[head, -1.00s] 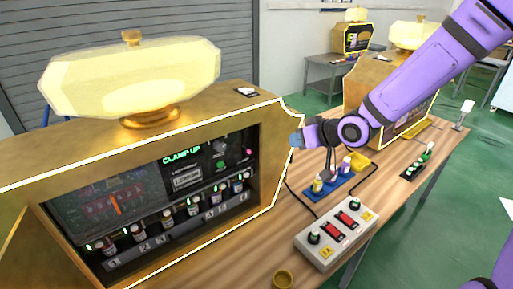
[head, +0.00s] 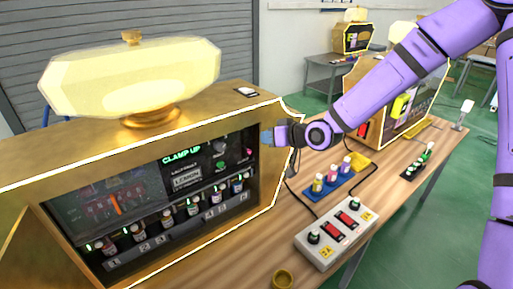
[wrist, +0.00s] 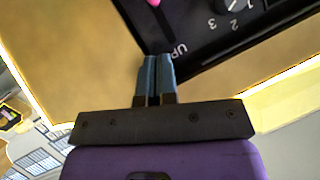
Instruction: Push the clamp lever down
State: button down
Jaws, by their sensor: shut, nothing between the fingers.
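The clamp lever, with a pink knob (head: 249,152), is at the right end of the dark panel inside the gold perfume machine (head: 262,112). In the wrist view the pink knob (wrist: 153,3) is cut by the top edge, near printed "UP" lettering. The machine's screen (head: 181,155) reads "CLAMP UP" in green. My gripper (head: 267,137) is shut and empty, its blue fingertips at the right edge of the machine's opening, just right of and a little above the knob. In the wrist view the closed fingers (wrist: 158,60) point toward the panel, apart from the knob.
Several small bottles (head: 193,206) stand in a row low in the opening. A grey control box (head: 336,236) with red switches and a blue tray (head: 335,184) of bottles are on the wooden table. The machine's gold frame borders the opening near my gripper.

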aim_at(246, 148)
jog(key=shift+w+a+f, duration=0.25)
jog(key=shift+a+f, duration=0.3)
jog(key=shift+f, duration=0.2)
jog(key=shift+w+a+f, duration=0.2)
jog(key=shift+a+f, duration=0.4)
jog(key=shift+f, duration=0.15)
jog(key=shift+w+a+f, duration=0.25)
jog(key=shift+a+f, duration=0.3)
jog(key=shift+f, duration=0.2)
jog(key=shift+f+t+y, duration=0.3)
jog(key=shift+s+f, duration=0.1)
jog(key=shift+f, duration=0.05)
jog(key=shift+w+a+f+n+t+y, duration=0.1)
jog(key=shift+f+t+y, duration=0.15)
jog(key=shift+f, duration=0.4)
jog(key=shift+w+d+f+n+t+y, duration=0.1)
jog(key=shift+f+t+y, duration=0.1)
jog(key=shift+f, duration=0.45)
jog(key=shift+w+a+f+n+t+y, duration=0.15)
jog(key=shift+f+t, duration=0.1)
jog(key=shift+f, duration=0.4)
jog(key=shift+s+f, duration=0.1)
